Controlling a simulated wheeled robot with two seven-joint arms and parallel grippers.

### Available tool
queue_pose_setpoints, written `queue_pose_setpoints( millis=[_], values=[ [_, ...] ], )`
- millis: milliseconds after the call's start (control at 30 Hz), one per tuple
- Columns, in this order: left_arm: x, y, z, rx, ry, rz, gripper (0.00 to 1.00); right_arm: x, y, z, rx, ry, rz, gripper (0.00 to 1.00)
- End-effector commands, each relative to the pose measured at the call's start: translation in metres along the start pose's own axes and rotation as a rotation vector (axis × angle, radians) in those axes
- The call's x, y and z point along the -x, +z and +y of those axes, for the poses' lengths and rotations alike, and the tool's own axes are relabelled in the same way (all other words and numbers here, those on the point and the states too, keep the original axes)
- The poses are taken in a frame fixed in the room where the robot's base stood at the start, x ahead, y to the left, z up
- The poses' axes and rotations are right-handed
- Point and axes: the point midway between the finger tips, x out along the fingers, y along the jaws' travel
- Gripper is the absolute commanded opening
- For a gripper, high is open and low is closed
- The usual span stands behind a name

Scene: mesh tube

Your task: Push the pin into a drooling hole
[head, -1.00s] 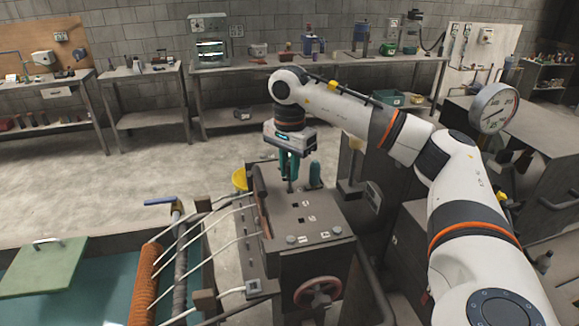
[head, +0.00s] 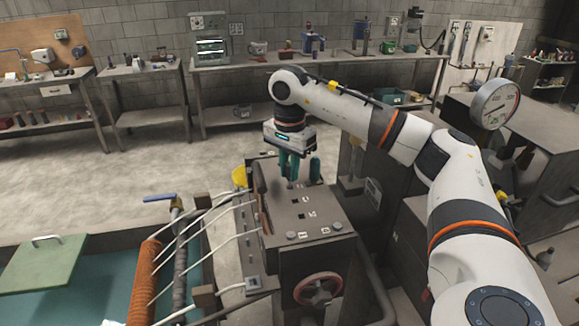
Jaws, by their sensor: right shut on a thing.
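A grey metal block machine (head: 280,236) stands in the middle of the head view, with a row of small dark square holes (head: 301,214) on its top. My right gripper (head: 292,178) points down over the far part of this top. Its green fingers are shut on a small grey pin (head: 291,185), which shows only as a short tip below them. I cannot tell whether the pin's tip is inside a hole or just above it. Several pale strands (head: 190,240) run from the machine's left side down to the left. My left gripper is not in view.
A teal tank (head: 60,303) with a green lid (head: 40,265) is at lower left, beside an orange coil (head: 143,280). A red handwheel (head: 318,289) is on the machine's front. A teal upright piece (head: 315,168) stands just right of the gripper. A blue-handled valve (head: 160,198) is left.

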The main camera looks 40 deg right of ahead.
Motion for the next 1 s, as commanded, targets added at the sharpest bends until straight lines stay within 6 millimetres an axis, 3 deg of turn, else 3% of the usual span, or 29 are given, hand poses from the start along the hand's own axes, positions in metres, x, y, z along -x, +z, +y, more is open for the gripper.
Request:
queue_pose_setpoints(
  millis=[1000],
  values=[
    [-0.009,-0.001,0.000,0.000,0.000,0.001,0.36,-0.013,0.000,0.000,0.000,0.000,0.000,0.00]
  ],
)
